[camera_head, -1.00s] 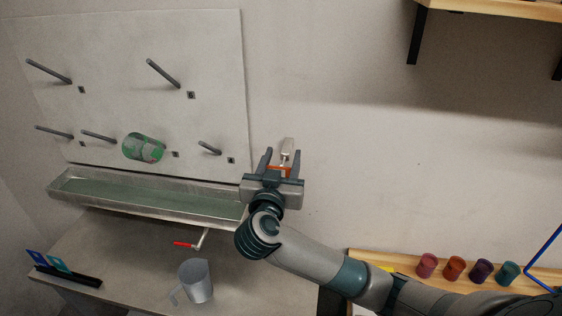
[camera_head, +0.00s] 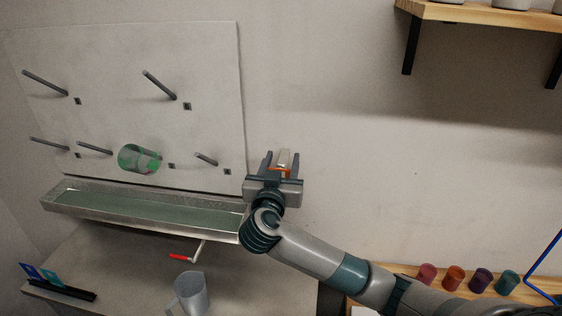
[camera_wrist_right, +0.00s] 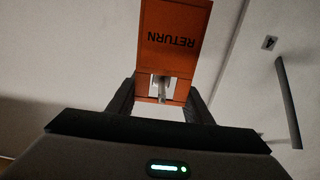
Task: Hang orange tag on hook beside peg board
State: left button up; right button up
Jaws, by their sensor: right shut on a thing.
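The orange tag (camera_wrist_right: 175,40), marked RETURN, shows upside down in the right wrist view. In the head view only a small part of the orange tag (camera_head: 279,172) shows between the fingers. My right gripper (camera_head: 282,164) is shut on it, close to the wall right of the peg board (camera_head: 130,90). The pale hook (camera_head: 285,157) on the wall is right at the fingertips. In the wrist view a metal hook piece (camera_wrist_right: 162,86) shows by the tag's lower part, between the fingers. I cannot tell whether it passes through the tag. My left gripper is out of view.
A grey jug (camera_head: 191,295) and a red-handled crank (camera_head: 180,257) are lower down. Coloured cups (camera_head: 453,277) stand at right. A wooden shelf (camera_head: 480,14) is above right.

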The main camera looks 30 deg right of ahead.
jog(key=shift+w+d+f, duration=0.1)
jog(key=shift+w+f, duration=0.05)
jog(key=shift+f, duration=0.05)
dwell(0.3)
dwell(0.3)
jog(key=o, duration=1.4)
jog(key=shift+c, duration=0.2)
jog(key=shift+f, duration=0.1)
jog(key=shift+b+v, duration=0.3)
jog(key=shift+v, duration=0.5)
jog(key=b+v, duration=0.4)
jog(key=v, duration=1.1)
jog(key=shift+s+a, duration=0.2)
jog(key=shift+s, duration=0.1)
